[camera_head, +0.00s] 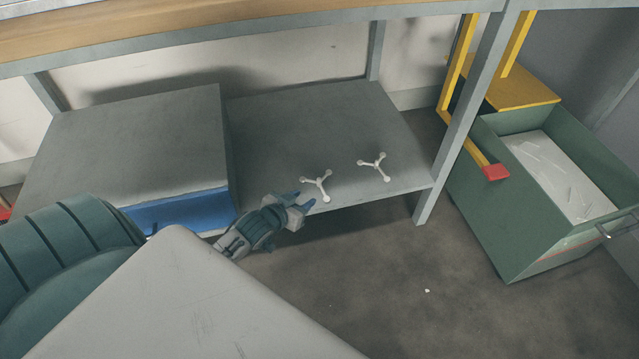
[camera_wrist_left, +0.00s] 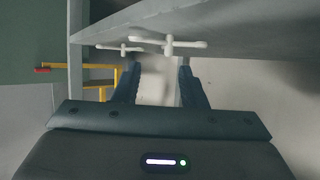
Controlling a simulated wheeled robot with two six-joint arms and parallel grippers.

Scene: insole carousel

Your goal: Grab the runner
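Two white three-armed pieces with knobbed ends, likely the runners, lie on the grey lower shelf (camera_head: 290,125). The nearer runner (camera_head: 318,184) is by the shelf's front edge, and the other runner (camera_head: 375,166) lies to its right. My left gripper (camera_head: 301,199) is at the front edge, just left of and short of the nearer runner. In the left wrist view its two dark fingers stand apart with nothing held between them (camera_wrist_left: 157,70). The nearer runner (camera_wrist_left: 168,43) shows just beyond the fingertips, the farther one (camera_wrist_left: 122,48) to its left. My right gripper is out of view.
A grey box (camera_head: 130,140) with a blue front (camera_head: 180,211) fills the shelf's left part. A table leg (camera_head: 465,120) stands at right, beside a green bin (camera_head: 500,220) with yellow bars (camera_head: 525,92) and a red block (camera_head: 495,173). Floor in front is mostly clear.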

